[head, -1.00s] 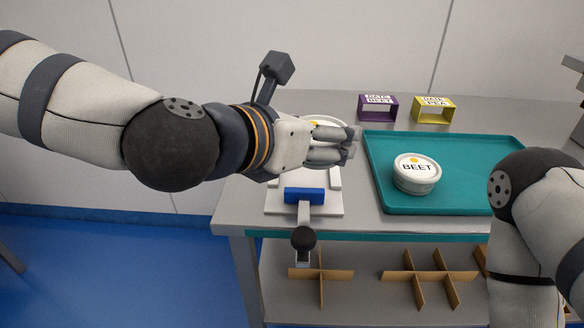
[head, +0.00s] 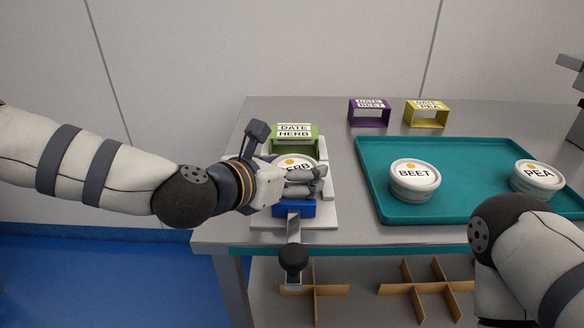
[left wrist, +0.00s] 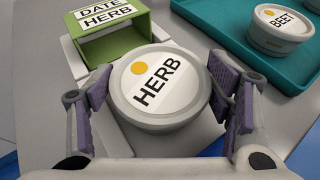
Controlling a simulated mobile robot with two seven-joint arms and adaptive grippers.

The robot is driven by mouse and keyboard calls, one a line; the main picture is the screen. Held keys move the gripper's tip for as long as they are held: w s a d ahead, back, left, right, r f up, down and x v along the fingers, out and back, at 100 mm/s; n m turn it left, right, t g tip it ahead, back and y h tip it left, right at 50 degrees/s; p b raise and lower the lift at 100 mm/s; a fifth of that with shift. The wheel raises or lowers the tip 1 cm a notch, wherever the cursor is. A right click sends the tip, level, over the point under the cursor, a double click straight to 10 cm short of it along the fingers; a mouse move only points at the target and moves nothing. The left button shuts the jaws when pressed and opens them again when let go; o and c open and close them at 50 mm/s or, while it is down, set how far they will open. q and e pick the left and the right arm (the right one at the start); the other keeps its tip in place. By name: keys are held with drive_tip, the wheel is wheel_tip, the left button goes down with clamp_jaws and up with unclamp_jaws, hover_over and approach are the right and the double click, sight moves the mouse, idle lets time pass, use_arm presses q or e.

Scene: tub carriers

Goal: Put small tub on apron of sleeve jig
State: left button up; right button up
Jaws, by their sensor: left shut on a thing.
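The small tub (left wrist: 158,90) is white with a lid marked HERB and an orange dot. My left gripper (left wrist: 160,100) is shut on it, one finger pad on each side. In the head view the left gripper (head: 308,182) covers much of the tub (head: 290,161). The sleeve jig (head: 320,212) has a pale base, a blue block (head: 290,208) and a lever with a dark knob. A green sleeve (head: 294,135) marked DATE HERB stands on it, just behind the tub. The tub is over the pale apron; whether it touches is unclear. The right gripper is out of view.
A teal tray (head: 372,190) to the right holds a BEET tub (head: 414,185) and a PEA tub (head: 536,182). A purple sleeve (head: 369,112) and a yellow sleeve (head: 426,113) stand behind it. Cardboard dividers (head: 315,290) lie on the lower shelf.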

use_arm(q)
drive_tip(key=o, duration=1.3)
drive_tip(key=shift+f, duration=0.15)
drive_tip(key=shift+r, duration=0.35)
drive_tip(key=p+v, duration=0.2)
drive_tip(key=v, duration=1)
drive_tip(key=shift+f, duration=0.15)
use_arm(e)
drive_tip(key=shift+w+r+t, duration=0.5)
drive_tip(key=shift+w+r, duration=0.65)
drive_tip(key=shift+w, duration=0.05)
